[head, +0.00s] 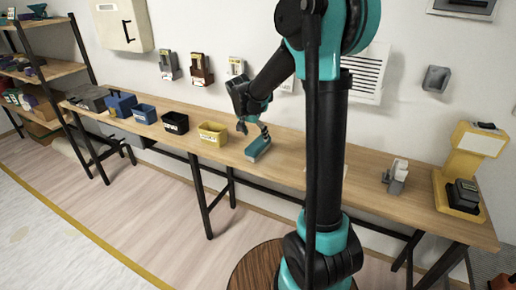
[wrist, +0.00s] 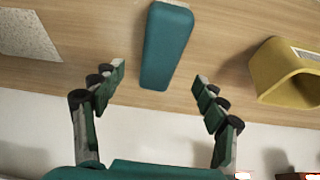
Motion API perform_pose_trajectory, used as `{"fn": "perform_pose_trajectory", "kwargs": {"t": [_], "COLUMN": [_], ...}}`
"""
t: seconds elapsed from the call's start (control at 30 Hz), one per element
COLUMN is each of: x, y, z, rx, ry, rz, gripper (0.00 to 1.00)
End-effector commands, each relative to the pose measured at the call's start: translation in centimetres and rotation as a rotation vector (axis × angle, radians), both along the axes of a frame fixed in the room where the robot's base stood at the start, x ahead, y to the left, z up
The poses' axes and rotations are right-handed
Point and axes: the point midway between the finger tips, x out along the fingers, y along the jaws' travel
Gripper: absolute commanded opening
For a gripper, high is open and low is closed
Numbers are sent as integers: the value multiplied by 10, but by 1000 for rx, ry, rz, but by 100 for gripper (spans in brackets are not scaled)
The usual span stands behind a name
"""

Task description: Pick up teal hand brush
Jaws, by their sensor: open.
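The teal hand brush (head: 258,149) lies on the long wooden table, right of the yellow bin. My gripper (head: 253,128) is above the brush, pointing down. In the wrist view my gripper (wrist: 160,75) is open, with one finger on each side of the brush's narrow near end. A gap shows between each finger and the brush. The exact height of the fingertips over the table is hard to tell.
The yellow bin (head: 212,133) stands close by; it also shows in the wrist view (wrist: 288,78). A black bin (head: 175,123) and blue bins (head: 144,114) stand farther left. A speckled pale patch (wrist: 28,33) lies left in the wrist view. A yellow device (head: 462,170) stands far right.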

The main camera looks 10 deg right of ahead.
Motion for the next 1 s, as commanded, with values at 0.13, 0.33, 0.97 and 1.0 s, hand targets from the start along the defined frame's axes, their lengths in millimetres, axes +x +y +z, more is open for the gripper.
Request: {"fn": "perform_pose_trajectory", "kwargs": {"t": [0.13, 0.33, 0.97, 1.0], "x": [6, 9, 21, 21], "y": [-5, -7, -17, -17], "z": [-18, -28, -73, -73], "rx": [0, 0, 0, 0], "ry": [0, 0, 0, 0], "rz": [-1, -1, 0, 0], "gripper": [72, 72, 72, 72]}}
